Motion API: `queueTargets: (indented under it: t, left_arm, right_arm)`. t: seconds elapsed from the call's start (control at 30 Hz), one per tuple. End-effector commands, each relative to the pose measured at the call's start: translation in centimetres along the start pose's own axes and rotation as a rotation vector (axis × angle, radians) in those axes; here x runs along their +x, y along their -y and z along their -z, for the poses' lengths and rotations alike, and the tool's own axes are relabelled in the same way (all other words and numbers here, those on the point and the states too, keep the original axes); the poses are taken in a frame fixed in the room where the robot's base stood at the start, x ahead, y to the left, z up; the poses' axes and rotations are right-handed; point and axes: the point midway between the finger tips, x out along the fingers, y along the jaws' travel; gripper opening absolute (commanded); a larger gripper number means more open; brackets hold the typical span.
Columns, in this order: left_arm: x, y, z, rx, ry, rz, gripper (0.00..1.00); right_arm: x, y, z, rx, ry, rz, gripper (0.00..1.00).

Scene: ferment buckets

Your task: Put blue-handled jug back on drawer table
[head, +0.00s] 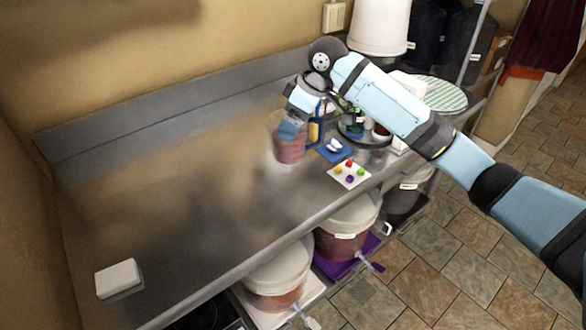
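A clear jug (289,151) with red markings shows on or just above the steel counter (190,170), near its middle; I cannot tell if its base touches. A blue part shows at its upper side, probably its handle, but this is too small to be sure. My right arm reaches in from the right, and my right gripper (305,112) is at the jug's upper right rim. Its fingers are partly hidden, so I cannot tell whether they are closed on the jug. My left gripper is not in view. No drawer table can be clearly made out.
A blue cloth (323,153) and a white card (340,179) with coloured pieces lie right of the jug. A white block (119,277) lies front left. A white bucket (379,28) stands at the back. Lidded buckets (279,267) sit below the counter edge.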

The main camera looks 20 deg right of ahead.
Motion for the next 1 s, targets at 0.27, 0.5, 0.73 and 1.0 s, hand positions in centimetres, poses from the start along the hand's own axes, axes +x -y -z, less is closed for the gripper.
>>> queueTargets:
  t: [0.27, 0.5, 0.73, 1.0]
  left_arm:
    - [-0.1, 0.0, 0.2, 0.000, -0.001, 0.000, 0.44]
    - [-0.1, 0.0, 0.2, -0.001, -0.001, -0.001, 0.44]
    - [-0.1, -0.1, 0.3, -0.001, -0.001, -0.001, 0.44]
    - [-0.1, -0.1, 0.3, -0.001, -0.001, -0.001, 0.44]
  right_arm:
    - [6.5, -0.4, -2.8, 0.002, 0.000, -0.001, 0.39]
    - [9.1, -0.6, -3.7, 0.000, -0.003, -0.003, 0.39]
    - [11.2, -0.7, -4.7, 0.003, -0.001, -0.001, 0.39]
    - [13.1, -0.8, -5.4, 0.000, -0.003, -0.003, 0.39]
